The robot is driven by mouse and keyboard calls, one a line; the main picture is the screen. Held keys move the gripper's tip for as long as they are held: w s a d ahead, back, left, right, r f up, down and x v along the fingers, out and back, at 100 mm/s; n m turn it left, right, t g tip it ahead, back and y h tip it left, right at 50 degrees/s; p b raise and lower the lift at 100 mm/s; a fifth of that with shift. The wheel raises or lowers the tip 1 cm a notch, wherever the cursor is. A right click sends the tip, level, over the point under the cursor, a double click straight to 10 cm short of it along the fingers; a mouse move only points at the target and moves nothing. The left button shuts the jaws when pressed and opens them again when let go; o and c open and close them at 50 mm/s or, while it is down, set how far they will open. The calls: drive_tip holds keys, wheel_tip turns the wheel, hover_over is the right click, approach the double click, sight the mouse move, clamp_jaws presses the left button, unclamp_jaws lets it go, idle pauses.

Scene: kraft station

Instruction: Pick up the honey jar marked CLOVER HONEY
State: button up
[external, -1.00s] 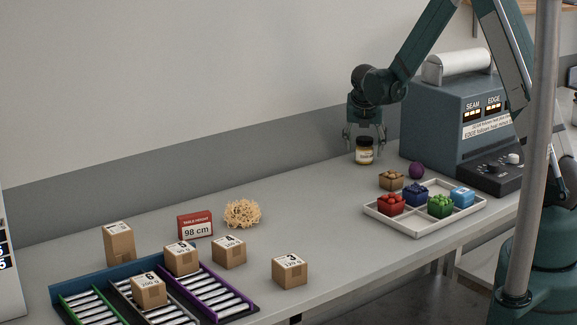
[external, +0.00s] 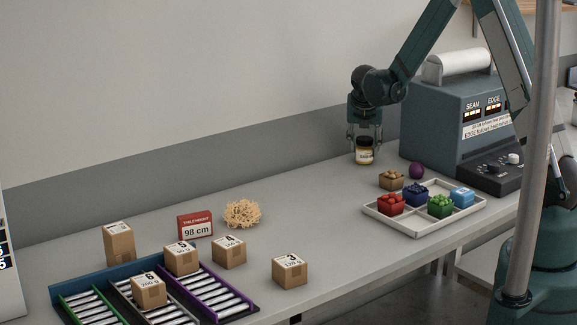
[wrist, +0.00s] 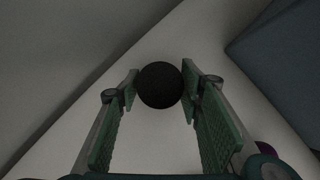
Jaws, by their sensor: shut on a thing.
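The honey jar (external: 364,155) has a dark lid and a pale label, too small to read surely. It stands upright at the back of the table, in front of the wall. My gripper (external: 364,142) points straight down over it, with a finger on each side of the jar's upper part, shut on it. In the wrist view the round black lid (wrist: 160,85) sits between the green finger pads of my gripper (wrist: 161,88). Any gap under the jar cannot be made out.
A teal sealing machine (external: 445,125) stands right of the jar. A purple round thing (external: 416,170), a small brown box (external: 391,180) and a white tray (external: 416,232) of coloured boxes are in front. Numbered cartons (external: 290,271) and roller lanes are at left.

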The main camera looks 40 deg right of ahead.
drive_tip(key=shift+r, duration=0.1)
drive_tip(key=shift+r, duration=4.9)
